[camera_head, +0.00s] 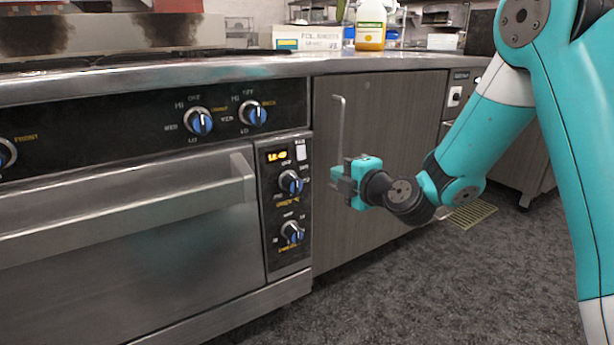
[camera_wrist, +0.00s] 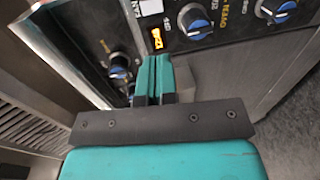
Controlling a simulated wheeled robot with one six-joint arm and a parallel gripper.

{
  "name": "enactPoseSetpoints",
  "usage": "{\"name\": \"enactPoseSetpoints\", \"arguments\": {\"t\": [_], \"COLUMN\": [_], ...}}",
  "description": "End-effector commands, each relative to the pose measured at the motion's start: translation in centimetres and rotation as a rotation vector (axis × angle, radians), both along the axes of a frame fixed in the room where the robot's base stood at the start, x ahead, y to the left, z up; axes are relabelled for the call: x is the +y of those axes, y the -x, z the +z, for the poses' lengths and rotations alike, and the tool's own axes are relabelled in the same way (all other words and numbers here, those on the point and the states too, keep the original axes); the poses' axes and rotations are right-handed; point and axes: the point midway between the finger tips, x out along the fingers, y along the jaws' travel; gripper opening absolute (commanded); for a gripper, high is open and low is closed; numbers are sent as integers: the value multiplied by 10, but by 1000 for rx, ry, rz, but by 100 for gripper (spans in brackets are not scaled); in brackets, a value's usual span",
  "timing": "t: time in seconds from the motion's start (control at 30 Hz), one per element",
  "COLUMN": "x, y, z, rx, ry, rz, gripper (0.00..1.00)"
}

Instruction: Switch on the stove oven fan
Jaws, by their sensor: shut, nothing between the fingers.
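The stove oven (camera_head: 140,215) fills the left of the head view. Its narrow control panel carries an orange clock display, two blue-and-black knobs and a small pale switch (camera_head: 300,151) right of the display. In the wrist view the switch (camera_wrist: 151,6) is at the top edge beside a FAN label, above the display (camera_wrist: 155,39). I cannot tell the switch's position. My gripper (camera_head: 342,182) is shut and empty, to the right of and lower than the switch in the head view. Its fingers (camera_wrist: 153,77) point toward the panel, apart from the switch.
The oven handle (camera_head: 130,203) juts out left of the panel. A grey cabinet door (camera_head: 390,115) with a vertical handle (camera_head: 340,125) stands behind my gripper. A bottle (camera_head: 371,25) stands on the counter. The floor (camera_head: 400,290) in front is clear.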

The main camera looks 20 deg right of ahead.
Motion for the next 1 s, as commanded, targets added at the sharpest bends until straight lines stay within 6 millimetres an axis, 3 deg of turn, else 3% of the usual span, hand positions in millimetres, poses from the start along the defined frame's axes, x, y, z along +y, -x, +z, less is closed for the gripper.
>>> {"name": "enactPoseSetpoints", "arguments": {"t": [0.47, 0.67, 1.0], "x": [1, 11, 30], "y": [-7, -37, -104], "z": [0, -3, -15], "rx": [-5, -7, -7], "ry": [7, 9, 8], "rz": [-3, 0, -2], "gripper": [0, 0, 0]}}
